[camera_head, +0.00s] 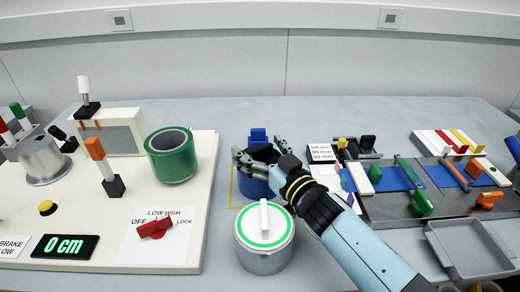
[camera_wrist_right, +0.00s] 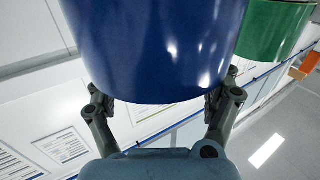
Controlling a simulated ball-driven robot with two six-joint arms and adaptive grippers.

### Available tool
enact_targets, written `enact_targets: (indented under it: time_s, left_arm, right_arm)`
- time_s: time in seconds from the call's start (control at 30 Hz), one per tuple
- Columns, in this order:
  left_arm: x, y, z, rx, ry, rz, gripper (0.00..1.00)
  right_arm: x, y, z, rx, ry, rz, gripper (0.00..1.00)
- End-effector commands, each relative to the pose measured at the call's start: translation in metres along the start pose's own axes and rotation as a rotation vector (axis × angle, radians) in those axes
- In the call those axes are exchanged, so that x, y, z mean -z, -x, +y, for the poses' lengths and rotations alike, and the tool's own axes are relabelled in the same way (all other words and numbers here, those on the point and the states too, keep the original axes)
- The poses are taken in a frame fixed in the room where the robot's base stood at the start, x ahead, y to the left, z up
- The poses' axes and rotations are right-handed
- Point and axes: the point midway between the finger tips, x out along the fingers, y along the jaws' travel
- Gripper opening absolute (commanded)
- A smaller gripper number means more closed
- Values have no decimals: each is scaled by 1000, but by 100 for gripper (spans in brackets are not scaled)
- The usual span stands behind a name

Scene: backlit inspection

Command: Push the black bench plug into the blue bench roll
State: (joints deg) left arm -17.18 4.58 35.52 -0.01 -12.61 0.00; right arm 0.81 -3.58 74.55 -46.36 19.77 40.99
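The blue bench roll (camera_head: 254,187) stands on the bench just left of my right wrist in the head view. My right gripper (camera_head: 262,152) is at its top, with its fingers spread to about the roll's width. In the right wrist view the blue roll (camera_wrist_right: 160,50) fills the upper middle, in front of the fingertips of my right gripper (camera_wrist_right: 162,102). I cannot tell whether the fingers press on anything. A black patch (camera_head: 265,154) shows in the roll's top between the fingers; I cannot tell whether it is the black plug or the dark opening. My left gripper is not in view.
A lidded metal can (camera_head: 264,250) stands close in front of the roll. A control panel (camera_head: 185,225) with a green roll (camera_head: 171,157) lies to the left. A dark tool tray (camera_head: 385,205) lies to the right.

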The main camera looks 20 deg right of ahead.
Motion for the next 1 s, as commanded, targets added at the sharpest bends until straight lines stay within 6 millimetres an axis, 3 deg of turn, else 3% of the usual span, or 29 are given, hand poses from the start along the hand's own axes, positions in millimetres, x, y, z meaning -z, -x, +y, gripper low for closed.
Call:
enact_targets:
  time_s: [0.37, 1.0]
  left_arm:
    - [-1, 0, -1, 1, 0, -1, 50]
    - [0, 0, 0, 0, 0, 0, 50]
  right_arm:
    - [9, 0, -1, 3, 1, 1, 88]
    - [85, 0, -1, 2, 2, 3, 88]
